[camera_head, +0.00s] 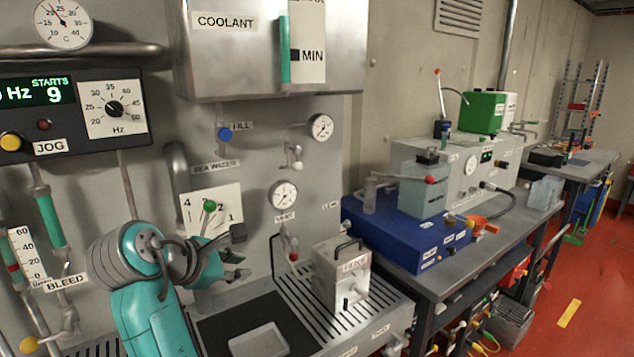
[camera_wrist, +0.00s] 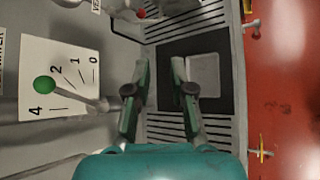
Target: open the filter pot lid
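The filter pot (camera_head: 328,284) is a pale grey metal box standing on the slotted drain tray to the right of my arm. Its label is only partly readable. A dark bar handle (camera_head: 348,245) crosses its top, and the lid appears closed. A small pale knob or latch shows on its front side. My gripper (camera_head: 243,264) is to the left of the pot, apart from it, above the dark mat. In the wrist view my gripper (camera_wrist: 160,85) has its two green fingers spread, with nothing between them. I cannot make out the pot in the wrist view.
A white shallow tray (camera_head: 258,341) lies on the dark mat (camera_wrist: 166,64). A green-knobbed selector lever (camera_head: 208,207) is just behind my gripper. A red-tipped valve (camera_head: 293,256) stands behind and left of the pot. A blue unit (camera_head: 392,236) sits to the right.

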